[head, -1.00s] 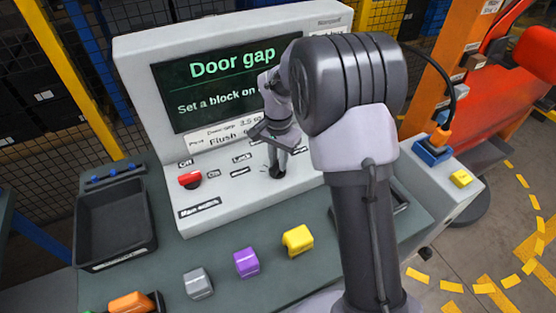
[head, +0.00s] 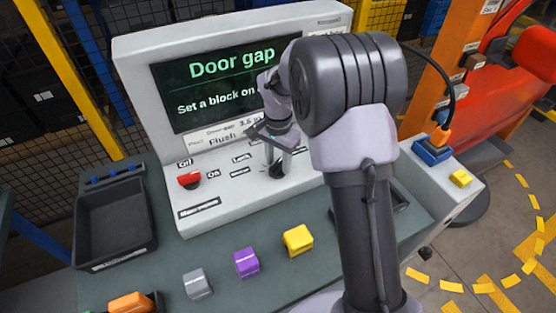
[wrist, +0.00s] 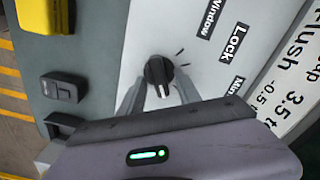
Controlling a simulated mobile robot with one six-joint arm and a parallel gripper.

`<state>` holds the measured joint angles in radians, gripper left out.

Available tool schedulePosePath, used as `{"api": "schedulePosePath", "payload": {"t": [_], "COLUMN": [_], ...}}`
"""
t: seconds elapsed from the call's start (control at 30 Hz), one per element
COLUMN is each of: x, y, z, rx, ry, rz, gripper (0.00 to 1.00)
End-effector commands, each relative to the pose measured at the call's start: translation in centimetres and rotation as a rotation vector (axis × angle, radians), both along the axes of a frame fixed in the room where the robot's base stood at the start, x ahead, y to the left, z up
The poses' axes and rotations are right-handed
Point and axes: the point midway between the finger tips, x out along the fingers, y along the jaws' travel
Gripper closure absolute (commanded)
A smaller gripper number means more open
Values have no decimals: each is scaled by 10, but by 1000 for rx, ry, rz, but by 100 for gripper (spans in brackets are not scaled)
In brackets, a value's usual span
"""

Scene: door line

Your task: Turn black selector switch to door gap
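The black selector switch (head: 277,171) is a round knob on the grey console's sloped face, below the screen. In the wrist view the switch (wrist: 158,72) shows a pale mark on its lower side, pointing toward my gripper, away from the "Lock" label. My gripper (head: 278,162) is at the switch with its fingers apart. In the wrist view my gripper (wrist: 160,86) has one finger on each side of the knob's lower part, with visible gaps. The screen (head: 225,85) reads "Door gap" and "Set a block on", the rest hidden by my arm.
A red main switch (head: 189,180) is left on the same panel. Grey (head: 198,284), purple (head: 247,263) and yellow (head: 298,240) blocks stand on the bench in front. A black tray (head: 115,225) is at left. My arm hides the console's right part.

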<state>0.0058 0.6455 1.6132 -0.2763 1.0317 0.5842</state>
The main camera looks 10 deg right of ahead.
Motion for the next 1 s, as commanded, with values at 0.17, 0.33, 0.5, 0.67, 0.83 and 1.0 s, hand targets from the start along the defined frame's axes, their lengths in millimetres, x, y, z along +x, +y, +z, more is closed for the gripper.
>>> {"api": "schedulePosePath", "payload": {"t": [0.17, 0.33, 0.5, 0.67, 0.83, 1.0], "x": [0, 1, 1, 0, 0, 0], "y": [0, 0, 0, 0, 0, 0], "z": [11, 64, 122, 159, 174, 174], "rx": [0, 0, 0, 0, 0, 0], "ry": [-1, -4, -4, -1, 0, 0], "rz": [0, 0, 0, 0, -1, 0], "gripper": [60, 60, 60, 60, 60, 60]}}
